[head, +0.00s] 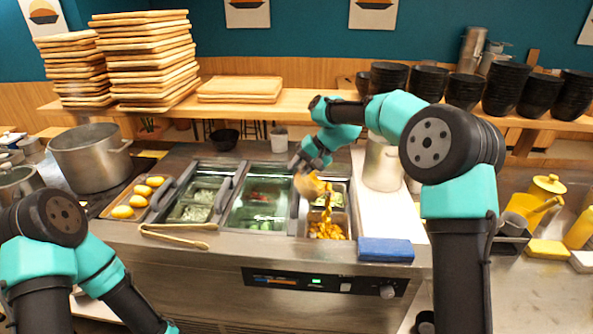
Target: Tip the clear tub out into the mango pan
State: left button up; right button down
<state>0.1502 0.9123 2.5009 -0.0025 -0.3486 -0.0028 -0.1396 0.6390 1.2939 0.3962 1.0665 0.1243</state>
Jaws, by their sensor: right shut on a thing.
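My right gripper (299,170) is shut on the clear tub (308,186) and holds it tilted above the right-hand section of the counter. Orange mango pieces (327,204) fall from the tub in a stream. The mango pan (346,236), below the tub, has orange cubes in it. The tub is small and partly hidden by the gripper, so how much is left in it cannot be told. My left arm is at the lower left, and its gripper is out of the frame.
Tongs (180,234) and a blue block (386,250) lie on the front edge. A metal canister (383,165) stands right of the pans, and a large pot (90,160) stands at left. Black bowls (465,92) and stacked trays (150,58) fill the back shelf.

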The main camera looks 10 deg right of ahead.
jog(key=shift+s+d+f+t+y, duration=0.15)
jog(key=shift+s+d+t+y, duration=0.1)
jog(key=shift+d+y, duration=1.1)
jog(key=shift+s+d+f+t+y, duration=0.15)
jog(key=shift+s+d+t+y, duration=0.05)
jog(key=shift+d+y, duration=1.1)
jog(key=shift+s+d+f+t+y, duration=0.15)
jog(key=shift+s+d+t+y, duration=0.1)
jog(key=shift+d+y, duration=1.05)
jog(key=shift+s+d+f+t+y, duration=0.1)
jog(key=shift+s+d+t+y, duration=0.05)
jog(key=shift+d+y, duration=0.7)
jog(key=shift+s+d+f+t+y, duration=0.1)
jog(key=shift+d+t+y, duration=0.05)
jog(key=shift+d+y, duration=0.6)
jog(key=shift+a, duration=0.1)
